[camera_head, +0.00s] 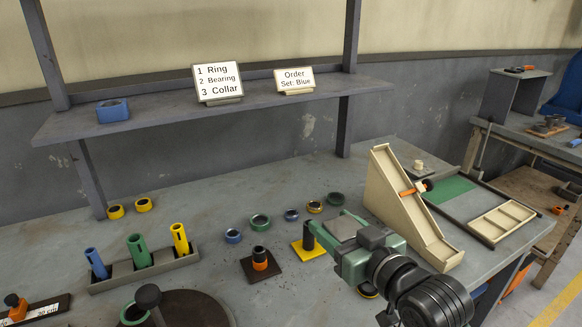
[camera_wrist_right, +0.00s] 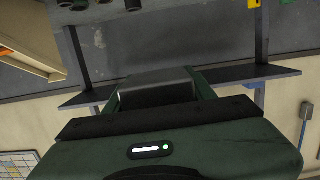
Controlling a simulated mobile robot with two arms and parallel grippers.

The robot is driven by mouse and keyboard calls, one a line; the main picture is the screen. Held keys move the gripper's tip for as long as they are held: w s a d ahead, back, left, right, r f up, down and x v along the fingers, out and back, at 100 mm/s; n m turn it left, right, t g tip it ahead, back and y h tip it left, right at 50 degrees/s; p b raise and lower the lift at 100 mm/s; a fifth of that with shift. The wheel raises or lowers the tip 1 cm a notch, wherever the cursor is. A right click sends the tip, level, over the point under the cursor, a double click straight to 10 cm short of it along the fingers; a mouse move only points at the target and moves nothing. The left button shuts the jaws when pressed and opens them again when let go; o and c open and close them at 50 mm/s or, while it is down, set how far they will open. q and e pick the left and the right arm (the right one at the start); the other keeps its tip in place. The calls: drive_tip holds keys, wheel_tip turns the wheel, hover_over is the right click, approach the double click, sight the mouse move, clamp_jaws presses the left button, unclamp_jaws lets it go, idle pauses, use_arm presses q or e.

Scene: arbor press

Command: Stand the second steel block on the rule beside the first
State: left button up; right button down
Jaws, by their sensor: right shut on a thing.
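My right gripper (camera_head: 330,222) reaches in from the lower right in the head view and is shut on a grey steel block (camera_head: 342,229). The block also shows dark grey between the green fingers in the right wrist view (camera_wrist_right: 155,93). The block is held above the bench, near a yellow square base; its exact height is hard to tell. My left gripper is not in view.
A beige sloped chute (camera_head: 407,207) stands just right of my right gripper. A dark square base with an orange-banded post (camera_head: 260,260) stands to its left. Several rings lie behind. A grey rack (camera_head: 150,268) holds blue, green and yellow tubes. A shelf (camera_head: 190,118) runs along the back.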

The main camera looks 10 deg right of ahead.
drive_tip(key=s+d+f+m+t+h, duration=0.1)
drive_tip(key=s+d+f+m+h, duration=0.3)
drive_tip(key=s+f, duration=0.4)
drive_tip(key=shift+d+f+h, duration=0.45)
drive_tip(key=shift+f+h, duration=0.25)
drive_tip(key=shift+h, duration=0.1)
drive_tip(key=w+a+r+n+y, duration=0.1)
drive_tip(key=w+r, duration=0.1)
drive_tip(key=r, duration=0.1)
drive_tip(key=w+a+r+n+y, duration=0.1)
drive_tip(key=w+a+r+y, duration=0.1)
drive_tip(key=w+r, duration=0.1)
drive_tip(key=w+a+r+n+y, duration=0.1)
drive_tip(key=w+r+y, duration=0.1)
drive_tip(key=shift+w+a+r+n+g, duration=0.25)
drive_tip(key=shift+w+r+n+g, duration=0.05)
drive_tip(key=shift+r, duration=0.1)
drive_tip(key=shift+w+a+r+y, duration=0.25)
drive_tip(key=shift+r+y, duration=0.05)
drive_tip(key=shift+r, duration=0.25)
